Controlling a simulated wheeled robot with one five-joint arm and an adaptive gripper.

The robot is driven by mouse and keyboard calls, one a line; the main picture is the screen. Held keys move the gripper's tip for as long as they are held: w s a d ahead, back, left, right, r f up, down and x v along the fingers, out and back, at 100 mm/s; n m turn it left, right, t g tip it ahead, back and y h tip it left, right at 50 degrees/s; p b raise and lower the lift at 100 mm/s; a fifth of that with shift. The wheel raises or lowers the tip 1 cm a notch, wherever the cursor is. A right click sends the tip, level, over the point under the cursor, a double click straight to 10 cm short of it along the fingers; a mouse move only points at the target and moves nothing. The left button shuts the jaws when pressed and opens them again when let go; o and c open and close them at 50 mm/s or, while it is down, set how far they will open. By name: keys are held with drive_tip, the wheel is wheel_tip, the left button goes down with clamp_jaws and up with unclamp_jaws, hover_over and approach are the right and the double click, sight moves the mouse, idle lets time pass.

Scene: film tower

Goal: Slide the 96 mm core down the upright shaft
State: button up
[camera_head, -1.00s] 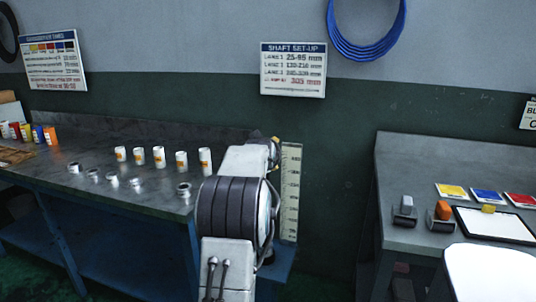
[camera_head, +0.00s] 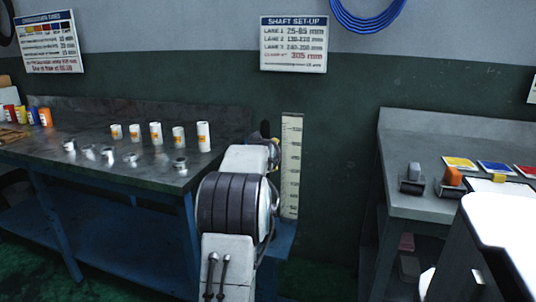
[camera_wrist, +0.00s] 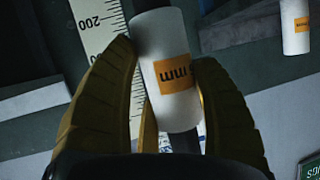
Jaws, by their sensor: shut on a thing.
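My gripper (camera_wrist: 166,62) is shut on a white core (camera_wrist: 160,30) with an orange label in the wrist view. Only "mm" is readable on the label, so its size cannot be told. The dark upright shaft (camera_wrist: 148,128) shows past both ends of the core, which appears to be around it. A pale scale (camera_wrist: 100,28) marked 200 runs beside the shaft. In the head view the scale (camera_head: 292,165) stands just right of my arm.
The left bench (camera_head: 110,168) carries several white cores (camera_head: 156,133) and metal rings (camera_head: 180,163). A white surface (camera_head: 505,220) stands at the lower right.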

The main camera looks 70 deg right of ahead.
wheel_tip(320, 180, down, 18)
drive_tip(key=b, duration=1.1)
drive_tip(key=shift+f, duration=0.1)
idle(0.4)
drive_tip(key=o, duration=1.3)
drive_tip(key=shift+c, duration=0.2)
drive_tip(key=v, duration=1.2)
